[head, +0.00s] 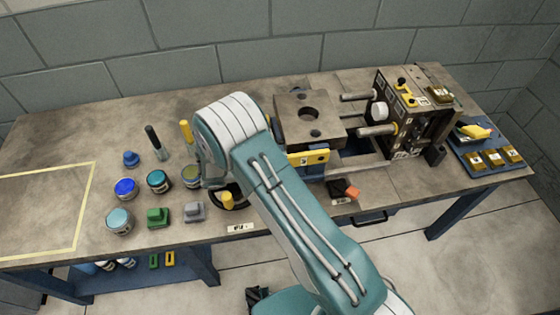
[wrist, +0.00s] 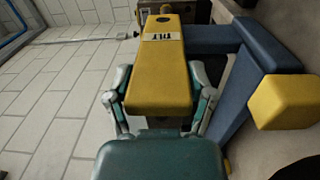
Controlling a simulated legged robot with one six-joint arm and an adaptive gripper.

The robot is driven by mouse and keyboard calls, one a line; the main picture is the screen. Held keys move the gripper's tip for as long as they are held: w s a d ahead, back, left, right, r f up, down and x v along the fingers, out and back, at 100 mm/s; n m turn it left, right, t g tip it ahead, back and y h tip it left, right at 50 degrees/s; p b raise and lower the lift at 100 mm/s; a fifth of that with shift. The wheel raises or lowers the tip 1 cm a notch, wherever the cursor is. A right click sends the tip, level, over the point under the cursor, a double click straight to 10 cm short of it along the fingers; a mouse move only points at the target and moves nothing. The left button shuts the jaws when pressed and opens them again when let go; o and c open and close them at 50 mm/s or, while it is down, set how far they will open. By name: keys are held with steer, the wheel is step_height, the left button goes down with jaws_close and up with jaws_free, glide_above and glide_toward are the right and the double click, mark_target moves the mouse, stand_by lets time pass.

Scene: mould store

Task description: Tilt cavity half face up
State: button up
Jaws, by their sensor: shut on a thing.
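My gripper (wrist: 160,98) is shut on a yellow lever (wrist: 158,70) with a label that seems to read TILT; one finger lies along each side of it. In the head view my arm hides the gripper. A steel mould block (head: 290,126), apparently the cavity half, sits behind my arm with a broad face, pierced by a round central hole, turned upward. A yellow plate (head: 308,158) shows at its front edge. Blue frame parts (wrist: 255,45) run beside the lever in the wrist view.
Another mould half (head: 412,128) with horizontal guide pillars stands right of the block. A blue tray (head: 478,168) lies at the far right. Several jars, including a blue one (head: 125,189), stand left of my arm. The yellow-outlined bench area (head: 40,210) at the left is clear.

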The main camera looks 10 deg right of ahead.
steer(key=shift+s+f, duration=0.15)
steer(key=shift+f, duration=0.25)
steer(key=o, duration=1.3)
